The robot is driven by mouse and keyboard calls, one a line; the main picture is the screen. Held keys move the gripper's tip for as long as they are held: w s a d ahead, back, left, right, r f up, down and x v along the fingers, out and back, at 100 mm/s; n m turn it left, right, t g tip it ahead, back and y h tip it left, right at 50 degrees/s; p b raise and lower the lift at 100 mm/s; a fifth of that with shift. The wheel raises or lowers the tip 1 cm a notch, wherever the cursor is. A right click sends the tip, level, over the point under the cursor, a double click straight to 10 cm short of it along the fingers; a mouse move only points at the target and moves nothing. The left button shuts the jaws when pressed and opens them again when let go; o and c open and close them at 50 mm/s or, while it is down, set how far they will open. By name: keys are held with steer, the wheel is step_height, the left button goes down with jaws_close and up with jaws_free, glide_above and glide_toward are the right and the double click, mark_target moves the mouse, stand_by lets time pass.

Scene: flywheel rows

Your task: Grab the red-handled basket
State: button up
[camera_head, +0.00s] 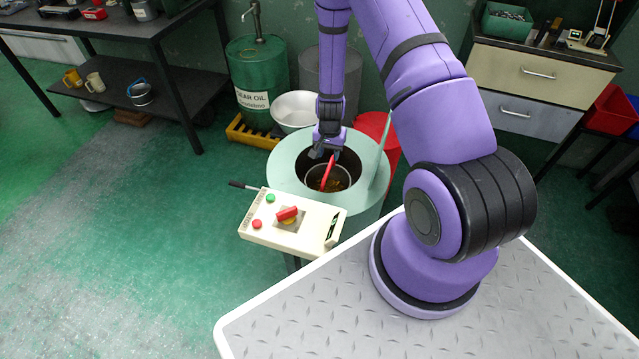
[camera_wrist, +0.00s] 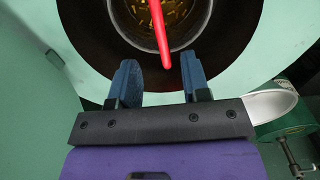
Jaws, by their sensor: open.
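The basket (camera_head: 342,184) is a round metal pot with a red handle (camera_head: 328,172), sitting inside the dark opening of a pale green round machine (camera_head: 283,178). Small brass-coloured pieces lie in the basket. My gripper (camera_head: 326,153) is above the opening at the handle's upper end. In the wrist view my gripper (camera_wrist: 160,80) is open, and the red handle (camera_wrist: 159,30) runs toward the gap between its two blue fingers. The handle's near end appears in or just ahead of the gap; contact cannot be told. The basket's rim (camera_wrist: 190,42) shows beyond the fingertips.
A cream control panel (camera_head: 258,236) with a lever, buttons and a red switch stands in front of the machine. Its raised green lid (camera_head: 382,150) is at the right of the opening. A white bowl (camera_head: 293,108), a gear oil drum (camera_head: 252,75) and a red bin (camera_head: 375,125) stand behind.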

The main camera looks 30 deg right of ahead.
mark_target(328, 168)
step_height(328, 168, down, 5)
steer(key=shift+f, duration=2.95)
steer(key=shift+f, duration=0.25)
jaws_close()
steer(key=shift+w, duration=0.1)
